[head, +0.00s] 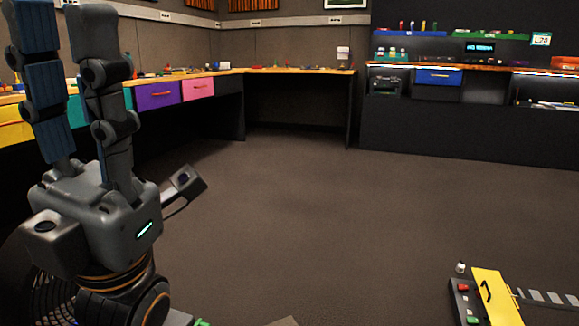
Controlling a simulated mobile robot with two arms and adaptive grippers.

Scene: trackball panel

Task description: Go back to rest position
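My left gripper (128,100) is large and close at the left of the head view. Its grey palm is low, two long jointed fingers point up, and a third sticks out to the right, well apart from them. It is open and nothing shows between the fingers. My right gripper is not in view. No trackball can be made out in this view.
A wooden-topped workbench (240,71) with yellow, purple and pink drawers runs along the left and back. A dark console (450,130) with a blue drawer stands at the back right. The middle floor (300,220) is clear.

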